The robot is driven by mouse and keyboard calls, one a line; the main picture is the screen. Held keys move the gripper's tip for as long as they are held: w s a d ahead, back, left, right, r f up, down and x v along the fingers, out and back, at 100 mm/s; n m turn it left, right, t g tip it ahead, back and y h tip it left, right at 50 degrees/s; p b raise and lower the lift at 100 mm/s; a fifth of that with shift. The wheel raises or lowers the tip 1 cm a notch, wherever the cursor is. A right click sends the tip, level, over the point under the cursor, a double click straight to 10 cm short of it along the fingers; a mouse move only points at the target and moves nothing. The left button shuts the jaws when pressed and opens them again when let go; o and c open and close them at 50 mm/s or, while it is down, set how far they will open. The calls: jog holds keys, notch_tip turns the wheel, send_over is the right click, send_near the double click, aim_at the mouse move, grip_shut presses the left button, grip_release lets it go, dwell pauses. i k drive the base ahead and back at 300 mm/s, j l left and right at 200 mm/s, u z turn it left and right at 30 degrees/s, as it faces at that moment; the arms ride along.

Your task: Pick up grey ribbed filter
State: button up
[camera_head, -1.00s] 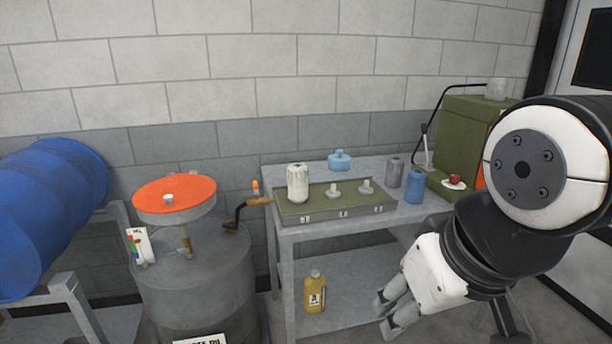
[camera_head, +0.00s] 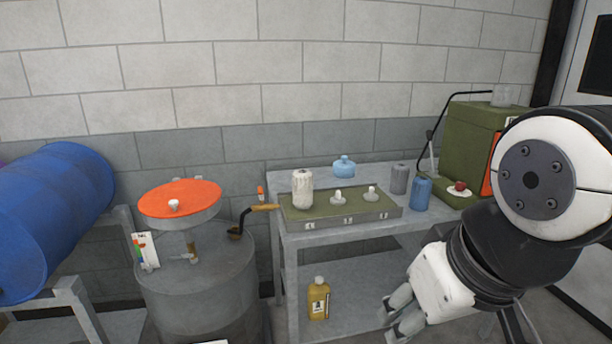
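The grey ribbed filter (camera_head: 399,179) stands upright on the back right part of the metal table (camera_head: 292,243), just behind and left of a blue filter (camera_head: 421,194). My gripper (camera_head: 388,318) is low at the front right, in front of the table and below its top. It is well apart from the grey filter. Its fingers point down and left, and nothing shows between them. A small gap shows between the fingers, but their tips are partly blurred against the floor, so how far they are open is hard to judge.
A green tray (camera_head: 340,220) with a white filter (camera_head: 302,189) and two pegs lies left of the filters. A light blue jug (camera_head: 344,166) stands behind it. A green machine (camera_head: 470,140) stands at the right. A yellow bottle (camera_head: 318,298) is on the lower shelf.

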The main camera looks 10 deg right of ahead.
aim_at(396, 187)
jog(key=i+l+z, duration=0.2)
jog(key=i+l, duration=0.15)
jog(key=i, duration=0.4)
jog(key=i+l+z, duration=0.2)
jog(key=i, duration=0.55)
jog(key=i+l+z, duration=0.2)
jog(key=i, duration=0.55)
jog(key=j, duration=0.1)
